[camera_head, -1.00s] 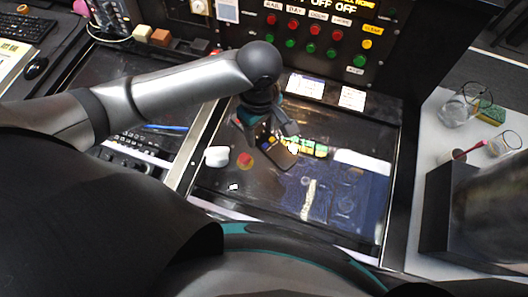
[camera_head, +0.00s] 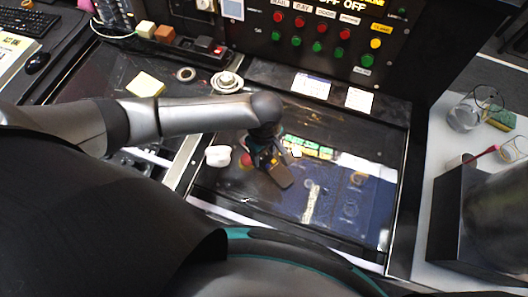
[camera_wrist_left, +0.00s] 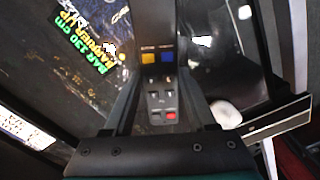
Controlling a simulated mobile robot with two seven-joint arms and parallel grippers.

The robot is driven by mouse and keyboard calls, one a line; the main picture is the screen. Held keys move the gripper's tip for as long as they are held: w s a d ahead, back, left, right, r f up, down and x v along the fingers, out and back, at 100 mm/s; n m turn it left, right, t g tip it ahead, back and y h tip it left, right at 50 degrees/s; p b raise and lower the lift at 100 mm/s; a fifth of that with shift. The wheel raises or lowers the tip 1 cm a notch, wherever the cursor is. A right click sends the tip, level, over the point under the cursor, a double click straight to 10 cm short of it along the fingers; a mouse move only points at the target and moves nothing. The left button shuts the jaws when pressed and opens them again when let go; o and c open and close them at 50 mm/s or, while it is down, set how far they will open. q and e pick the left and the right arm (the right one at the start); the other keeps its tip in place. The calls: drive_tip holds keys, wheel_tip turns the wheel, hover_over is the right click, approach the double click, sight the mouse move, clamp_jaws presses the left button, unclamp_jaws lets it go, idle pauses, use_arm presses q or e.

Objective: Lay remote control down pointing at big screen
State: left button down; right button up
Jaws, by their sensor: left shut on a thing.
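The remote control (camera_head: 281,177) is a slim dark bar held by my left gripper (camera_head: 266,158), over the dark glossy desk panel. In the left wrist view the remote (camera_wrist_left: 158,97) lies between the two fingers, its grey, yellow, blue and red buttons facing the camera and its far end running out of the top edge. I cannot tell whether it touches the panel. A tall black panel (camera_head: 300,61) with lit yellow text and red and green buttons stands behind; I cannot tell which surface is the big screen. My right gripper is not in view.
A white cup (camera_head: 217,156) and a red button (camera_head: 246,160) are just left of the gripper. Green and yellow lettering (camera_head: 310,148) and a blue printed sheet (camera_head: 352,205) lie to the right. A grey side table (camera_head: 430,150) holds glass vessels.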

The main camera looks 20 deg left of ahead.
sight(264, 157)
use_arm(q)
drive_tip(key=shift+f, duration=0.1)
drive_tip(key=shift+c, duration=1)
unclamp_jaws()
wheel_tip(264, 157, up, 12)
drive_tip(key=p, duration=0.2)
